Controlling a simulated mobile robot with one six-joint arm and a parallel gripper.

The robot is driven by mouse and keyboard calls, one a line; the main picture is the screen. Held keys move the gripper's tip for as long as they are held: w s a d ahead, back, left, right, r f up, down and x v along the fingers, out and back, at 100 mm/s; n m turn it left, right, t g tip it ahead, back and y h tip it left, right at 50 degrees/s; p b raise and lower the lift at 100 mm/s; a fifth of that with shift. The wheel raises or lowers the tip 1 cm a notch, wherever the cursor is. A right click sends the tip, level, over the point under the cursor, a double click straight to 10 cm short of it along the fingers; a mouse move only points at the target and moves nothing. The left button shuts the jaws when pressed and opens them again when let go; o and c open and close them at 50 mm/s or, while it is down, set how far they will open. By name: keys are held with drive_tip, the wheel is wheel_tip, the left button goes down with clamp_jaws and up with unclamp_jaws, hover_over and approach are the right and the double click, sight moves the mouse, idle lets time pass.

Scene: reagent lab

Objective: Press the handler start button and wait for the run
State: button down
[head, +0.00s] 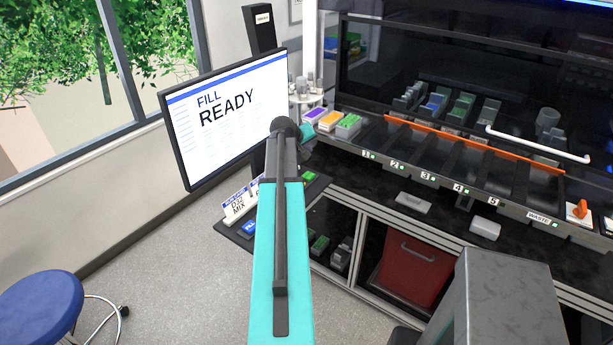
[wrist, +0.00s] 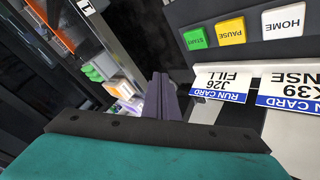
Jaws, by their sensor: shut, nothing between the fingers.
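The green START button (wrist: 195,39) shows in the wrist view on a dark panel, its label inverted. Beside it are a yellow PAUSE button (wrist: 231,30) and a white HOME button (wrist: 283,20). My gripper (wrist: 161,77) is shut and empty, its dark fingers below and left of the START button in the picture, apart from it. In the head view my arm hides most of the gripper. The handler (head: 450,165) stands at the right with numbered lanes and an orange rail. The monitor (head: 228,115) reads FILL READY.
Run cards (wrist: 222,82) stand in a white holder by the buttons; one reads FILL J26. Coloured boxes (head: 331,121) sit at the handler's left end. A red bin (head: 412,266) is under the bench. A blue stool (head: 40,308) stands at lower left, with clear floor beyond it.

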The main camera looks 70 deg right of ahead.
sight(307, 177)
drive_tip(key=shift+f+b, duration=2.2)
drive_tip(key=shift+f, duration=2.1)
drive_tip(key=shift+f, duration=0.15)
drive_tip(key=shift+f+b, duration=0.3)
drive_tip(key=shift+b, duration=0.1)
